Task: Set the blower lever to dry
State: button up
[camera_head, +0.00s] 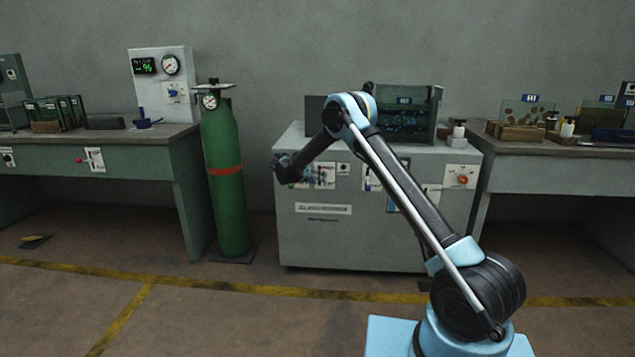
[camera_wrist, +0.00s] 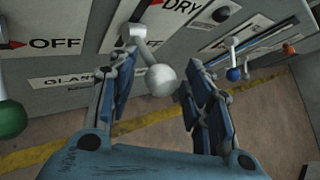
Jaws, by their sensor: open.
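In the wrist view a lever with a white ball knob (camera_wrist: 162,81) sticks out from a grey panel, its pale stem rising to a mount above. An OFF label (camera_wrist: 54,43) with a red arrow is to its left, and a DRY label (camera_wrist: 181,8) with a red arrow is to its upper right. No blower name is readable. My gripper (camera_wrist: 157,92) is open, with one blue-padded finger on each side of the knob; contact is not clear. In the head view my gripper (camera_head: 284,170) is at the cabinet front and hides part of the panel there.
A green knob (camera_wrist: 11,119) is at the left edge of the wrist view. Blue (camera_wrist: 233,74) and red (camera_wrist: 289,49) knobs are to the right. A green gas cylinder (camera_head: 224,200) stands left of the grey cabinet (camera_head: 375,240). Benches flank both.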

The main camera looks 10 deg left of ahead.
jog(key=v, duration=1.1)
jog(key=shift+s, duration=0.15)
jog(key=shift+a+r, duration=0.1)
